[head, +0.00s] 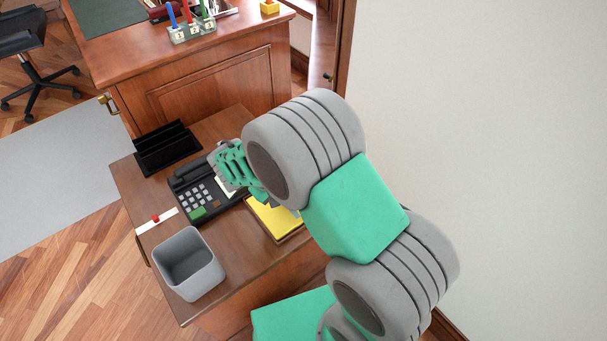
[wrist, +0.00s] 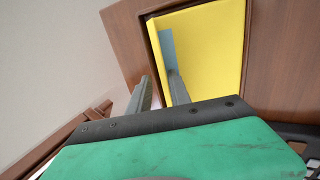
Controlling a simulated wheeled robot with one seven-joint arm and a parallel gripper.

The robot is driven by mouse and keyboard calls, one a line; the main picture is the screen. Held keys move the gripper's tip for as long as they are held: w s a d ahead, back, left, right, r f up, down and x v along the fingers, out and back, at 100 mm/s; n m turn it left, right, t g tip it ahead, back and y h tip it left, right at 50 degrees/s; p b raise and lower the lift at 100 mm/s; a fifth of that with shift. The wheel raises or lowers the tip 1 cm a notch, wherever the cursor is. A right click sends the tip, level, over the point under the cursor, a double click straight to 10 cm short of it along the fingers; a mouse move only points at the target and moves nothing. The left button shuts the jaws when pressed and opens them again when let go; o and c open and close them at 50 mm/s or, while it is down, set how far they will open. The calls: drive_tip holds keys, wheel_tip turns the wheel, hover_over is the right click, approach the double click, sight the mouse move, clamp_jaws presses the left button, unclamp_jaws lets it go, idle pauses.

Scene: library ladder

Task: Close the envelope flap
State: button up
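A yellow sheet-like thing (head: 272,218), which seems to be the envelope, lies on the right part of the brown desk top, partly hidden behind my arm. In the wrist view the yellow surface (wrist: 210,45) fills the upper right, with a blue strip (wrist: 168,50) along its left side. I cannot tell where its flap is. My gripper (wrist: 158,80) shows two grey fingers with a narrow gap and nothing between them. Their tips appear near the left edge of the yellow thing; I cannot tell whether they touch it. My arm hides the fingertips in the head view.
A black telephone (head: 200,193) sits left of the yellow thing, with a black rack (head: 166,147) behind it. A grey bin (head: 189,264) stands at the front left. A red-knobbed white strip (head: 157,221) lies at the left edge. A wall (head: 480,130) bounds the right.

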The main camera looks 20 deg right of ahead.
drive_tip(key=y, duration=0.1)
drive_tip(key=d+y, duration=0.1)
drive_tip(key=g+y+b, duration=0.1)
drive_tip(key=shift+w+d+r, duration=0.15)
drive_tip(key=shift+w+d, duration=0.1)
drive_tip(key=shift+d, duration=0.1)
wheel_tip(320, 180, up, 8)
drive_tip(key=a+r+p, duration=0.1)
drive_tip(key=a+p, duration=0.1)
drive_tip(key=p, duration=0.1)
drive_tip(key=s+d+r+m+t+y+p, duration=0.1)
drive_tip(key=s+r+m+p, duration=0.2)
drive_tip(key=s+r+p, duration=0.7)
drive_tip(key=s+r, duration=0.5)
drive_tip(key=r, duration=0.4)
drive_tip(key=shift+s+d+r+y, duration=0.15)
drive_tip(key=shift+s+r+y, duration=0.05)
drive_tip(key=shift+s+y, duration=0.2)
